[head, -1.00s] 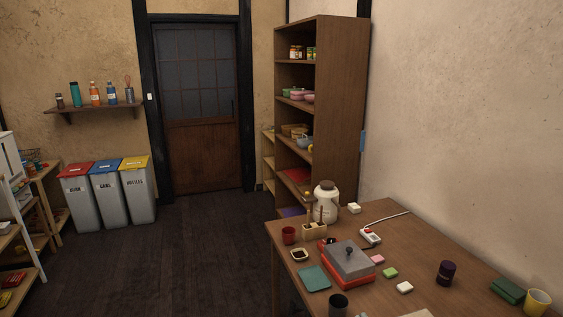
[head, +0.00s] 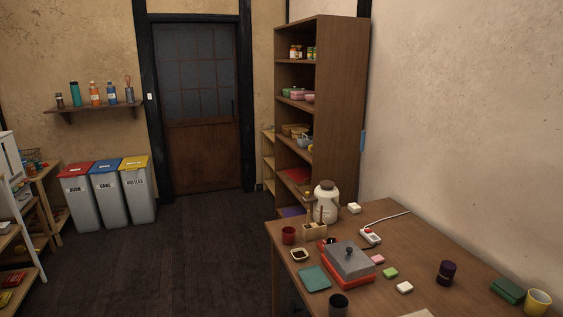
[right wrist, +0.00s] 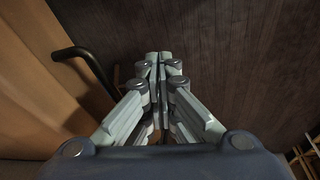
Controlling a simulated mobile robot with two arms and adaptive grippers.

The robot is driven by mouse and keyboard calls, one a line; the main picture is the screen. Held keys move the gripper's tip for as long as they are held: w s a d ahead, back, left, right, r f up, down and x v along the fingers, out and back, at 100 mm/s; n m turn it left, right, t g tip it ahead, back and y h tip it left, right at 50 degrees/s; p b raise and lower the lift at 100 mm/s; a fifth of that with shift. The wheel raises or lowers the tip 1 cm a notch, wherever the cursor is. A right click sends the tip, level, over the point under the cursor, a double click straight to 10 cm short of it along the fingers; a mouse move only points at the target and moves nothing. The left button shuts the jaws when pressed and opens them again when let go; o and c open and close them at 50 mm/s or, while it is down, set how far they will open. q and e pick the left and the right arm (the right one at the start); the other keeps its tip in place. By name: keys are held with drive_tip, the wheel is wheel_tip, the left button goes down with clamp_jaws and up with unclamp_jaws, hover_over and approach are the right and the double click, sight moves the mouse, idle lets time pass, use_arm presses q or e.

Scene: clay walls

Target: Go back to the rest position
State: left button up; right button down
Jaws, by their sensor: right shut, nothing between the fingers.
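My right gripper (right wrist: 158,62) shows in the right wrist view, with its fingers pressed together and nothing between them. Dark plank floor lies beyond the fingertips. Neither of my grippers shows in the head view, and my left gripper is in no frame.
A wooden table (head: 420,243) stands at the right, with a red cooker with a grey lid (head: 348,262), a white jar (head: 326,201) and small items. A tall shelf (head: 342,110) stands behind it. Bins (head: 108,190) line the left wall. The floor (head: 190,260) before the door (head: 205,150) is clear.

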drive_tip(key=s+f+g, duration=0.1)
drive_tip(key=s+f, duration=0.2)
drive_tip(key=f, duration=0.7)
drive_tip(key=s+f, duration=0.4)
drive_tip(key=f, duration=0.6)
drive_tip(key=s+d+f+g, duration=0.1)
drive_tip(key=s+d+f, duration=0.2)
drive_tip(key=s+f, duration=0.7)
drive_tip(key=s, duration=0.3)
drive_tip(key=shift+d, duration=0.15)
